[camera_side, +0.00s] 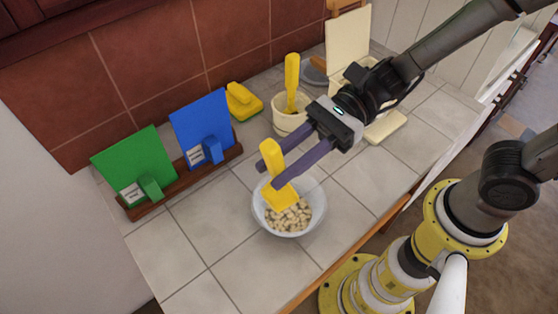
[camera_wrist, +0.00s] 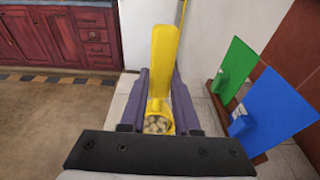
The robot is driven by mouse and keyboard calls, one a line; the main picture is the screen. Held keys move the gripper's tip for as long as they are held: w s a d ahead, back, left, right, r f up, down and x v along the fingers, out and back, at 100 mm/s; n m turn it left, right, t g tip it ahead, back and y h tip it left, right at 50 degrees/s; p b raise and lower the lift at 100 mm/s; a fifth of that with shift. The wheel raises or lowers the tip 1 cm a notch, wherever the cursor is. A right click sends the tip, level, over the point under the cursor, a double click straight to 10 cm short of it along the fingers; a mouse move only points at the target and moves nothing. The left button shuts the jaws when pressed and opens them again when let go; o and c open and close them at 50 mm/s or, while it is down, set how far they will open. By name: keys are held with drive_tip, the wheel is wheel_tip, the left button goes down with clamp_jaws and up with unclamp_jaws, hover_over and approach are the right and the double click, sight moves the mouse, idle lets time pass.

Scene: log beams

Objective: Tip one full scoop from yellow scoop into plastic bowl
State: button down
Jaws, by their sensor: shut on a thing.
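The yellow scoop (camera_side: 279,195) is held above the plastic bowl, with its handle up and its head low over the bowl's opening. In the wrist view the scoop (camera_wrist: 163,60) stands between my two fingers, with pale beige pieces (camera_wrist: 157,124) visible at its lower end. I cannot tell whether those lie in the scoop or in the bowl behind it. The clear plastic bowl (camera_side: 314,194) stands on the tiled counter with a layer of pale pieces (camera_side: 290,217) in it. My gripper (camera_side: 270,174) is shut on the scoop's handle, a finger on each side.
A cream pot (camera_side: 287,123) with a yellow-handled tool (camera_side: 291,80) stands behind the bowl. A cream open-lidded box (camera_side: 348,40) is at the back right. Green (camera_side: 131,166) and blue (camera_side: 202,125) boards stand in a wooden rack on the left. The front-left counter is clear.

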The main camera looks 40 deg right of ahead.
drive_tip(key=shift+d+f+y, duration=0.2)
drive_tip(key=shift+d+y, duration=0.4)
drive_tip(key=shift+y, duration=0.2)
idle(0.5)
drive_tip(key=shift+a+r, duration=0.1)
drive_tip(key=shift+a+r+h, duration=0.15)
drive_tip(key=shift+a+h, duration=0.25)
drive_tip(key=shift+h, duration=0.2)
drive_tip(key=shift+a+h, duration=0.25)
drive_tip(key=shift+h, duration=0.05)
drive_tip(key=shift+a+h, duration=1)
drive_tip(key=shift+h, duration=0.2)
